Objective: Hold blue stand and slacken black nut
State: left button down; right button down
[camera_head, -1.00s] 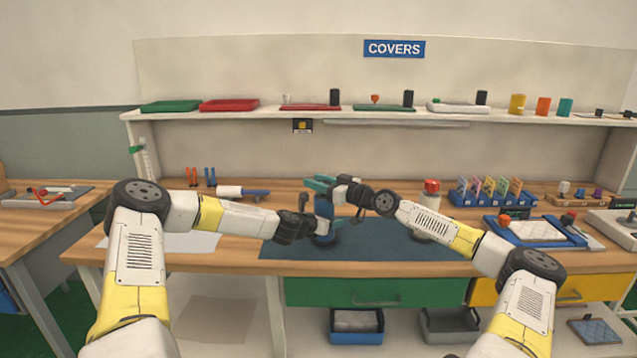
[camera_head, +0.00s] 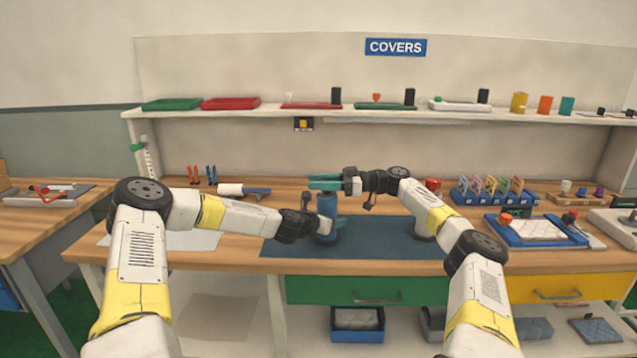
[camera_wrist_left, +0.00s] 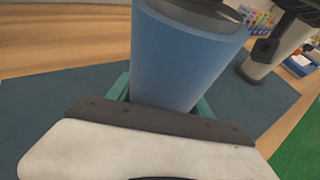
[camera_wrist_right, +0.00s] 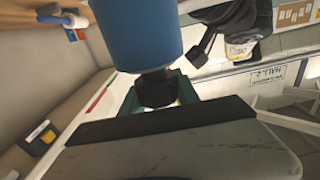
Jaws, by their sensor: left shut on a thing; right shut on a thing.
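The blue stand (camera_head: 327,206) is upright on the dark mat in the head view, and fills the upper middle of the left wrist view (camera_wrist_left: 185,60). My left gripper (camera_head: 328,228) is shut on it, low down, with a teal finger (camera_wrist_left: 120,88) on each side. The black nut (camera_wrist_right: 157,90) is at the stand's end in the right wrist view, between my right gripper's teal fingers (camera_wrist_right: 160,97). My right gripper (camera_head: 326,182) is shut on it at the stand's top. In the head view the fingers hide the nut.
A pale post with a red top (camera_head: 433,184) stands partly behind my right forearm. A blue rack with coloured pieces (camera_head: 490,197) and a blue tray (camera_head: 535,232) are to the right. A white roller (camera_head: 231,189) lies to the left. The mat's front (camera_head: 375,250) is clear.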

jog(key=shift+f+n+g, duration=0.25)
jog(key=shift+n+g, duration=0.2)
jog(key=shift+g, duration=0.35)
jog(key=shift+f+n+g, duration=0.2)
jog(key=shift+n+g, duration=0.25)
jog(key=shift+g, duration=0.35)
jog(key=shift+s+d+r+n+g, duration=0.25)
jog(key=shift+n+g, duration=0.15)
jog(key=shift+g, duration=0.1)
jog(key=c, duration=0.9)
grip_release()
jog(key=shift+a, duration=0.1)
jog(key=shift+r, duration=0.1)
jog(key=shift+r, duration=0.1)
notch_tip(320, 180, up, 10)
